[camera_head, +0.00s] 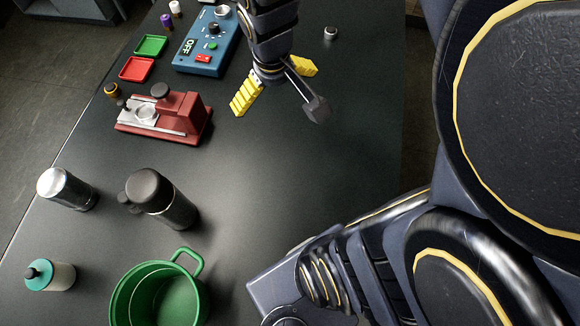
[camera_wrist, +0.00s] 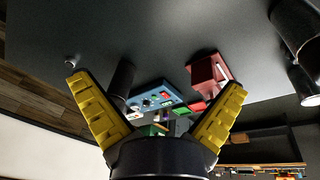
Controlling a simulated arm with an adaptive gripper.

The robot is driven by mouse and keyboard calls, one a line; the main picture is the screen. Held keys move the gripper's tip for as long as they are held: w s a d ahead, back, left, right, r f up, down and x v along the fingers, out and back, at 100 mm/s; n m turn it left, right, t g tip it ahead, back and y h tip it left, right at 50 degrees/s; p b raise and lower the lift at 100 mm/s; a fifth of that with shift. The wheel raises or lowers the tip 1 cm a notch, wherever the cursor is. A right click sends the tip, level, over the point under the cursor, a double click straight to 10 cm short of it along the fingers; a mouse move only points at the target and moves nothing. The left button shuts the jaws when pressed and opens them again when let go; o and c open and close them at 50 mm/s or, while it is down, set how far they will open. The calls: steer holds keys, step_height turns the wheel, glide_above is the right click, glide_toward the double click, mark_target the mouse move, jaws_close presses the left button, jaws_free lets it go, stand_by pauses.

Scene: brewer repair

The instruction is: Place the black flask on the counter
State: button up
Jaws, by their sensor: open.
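The black flask (camera_head: 178,211) stands on the dark counter (camera_head: 330,165) at lower left in the head view, with a rounded dark lid and a small knob at its side. A dark cylinder that looks like the flask (camera_wrist: 294,24) shows at upper right in the wrist view. My gripper (camera_head: 274,80) is open, with its yellow ribbed fingers spread over the counter, well apart from the flask. In the wrist view my gripper (camera_wrist: 157,83) shows nothing held between its fingers.
A red machine (camera_head: 196,118), a blue control box (camera_head: 207,55) and red and green trays (camera_head: 150,46) lie left of my gripper. A silver canister (camera_head: 68,189), teal-lidded jar (camera_head: 62,276) and green pot (camera_head: 118,294) surround the flask. The counter's middle is clear.

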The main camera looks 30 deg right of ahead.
steer(key=s+a+r+g, duration=0.2)
steer(key=s+a, duration=0.1)
steer(key=s, duration=0.4)
steer(key=s+a+r+g+y, duration=0.1)
steer(key=s+a+r, duration=0.2)
steer(key=s, duration=0.5)
steer(key=shift+s+a+g, duration=0.2)
steer(key=shift+a+g, duration=0.2)
